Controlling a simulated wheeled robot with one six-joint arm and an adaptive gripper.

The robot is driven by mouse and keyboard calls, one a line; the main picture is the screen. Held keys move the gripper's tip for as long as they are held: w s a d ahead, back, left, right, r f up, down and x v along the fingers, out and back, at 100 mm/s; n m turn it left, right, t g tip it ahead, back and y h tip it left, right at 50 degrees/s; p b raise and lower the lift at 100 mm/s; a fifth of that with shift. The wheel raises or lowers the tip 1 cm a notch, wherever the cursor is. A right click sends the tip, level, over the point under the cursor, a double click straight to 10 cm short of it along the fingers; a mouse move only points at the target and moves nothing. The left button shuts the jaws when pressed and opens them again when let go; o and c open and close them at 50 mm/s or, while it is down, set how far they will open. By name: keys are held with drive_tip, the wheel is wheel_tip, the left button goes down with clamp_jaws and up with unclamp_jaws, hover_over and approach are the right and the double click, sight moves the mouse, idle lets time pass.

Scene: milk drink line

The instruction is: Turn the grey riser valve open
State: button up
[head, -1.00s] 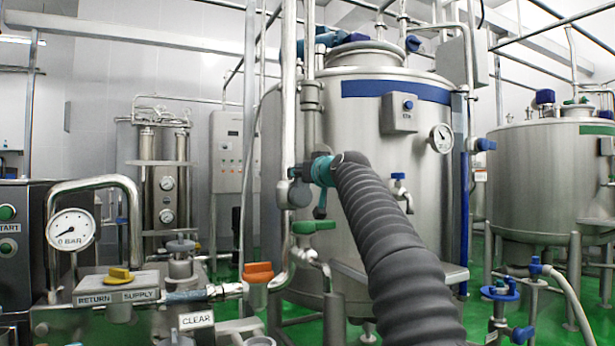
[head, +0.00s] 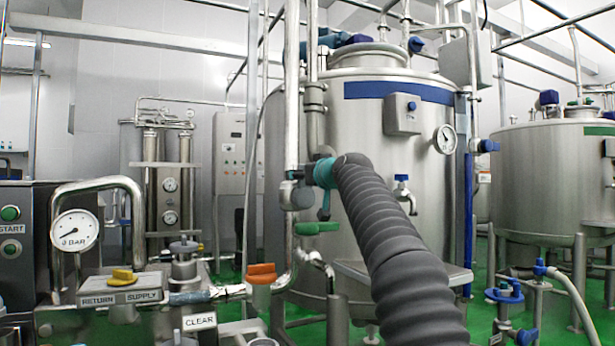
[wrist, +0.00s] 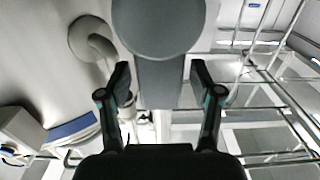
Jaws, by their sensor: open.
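A grey valve part (head: 297,195) sits on the vertical riser pipe, left of the end of my arm in the head view. My gripper (wrist: 161,76) is open in the wrist view, with one dark finger on each side of a grey bar (wrist: 160,88). The bar hangs from a large rounded grey piece (wrist: 158,25) close to the camera, which appears to be the valve. I cannot tell whether either finger touches it. In the head view, my sleeved arm and teal wrist hide part of this place.
A green-handled valve (head: 316,228) is just below, and an orange-handled valve (head: 262,274) is lower left. A large steel tank (head: 375,130) stands close behind. A pressure gauge (head: 74,231) and a yellow knob (head: 122,276) are at the left.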

drive_tip(key=v, duration=1.2)
idle(0.4)
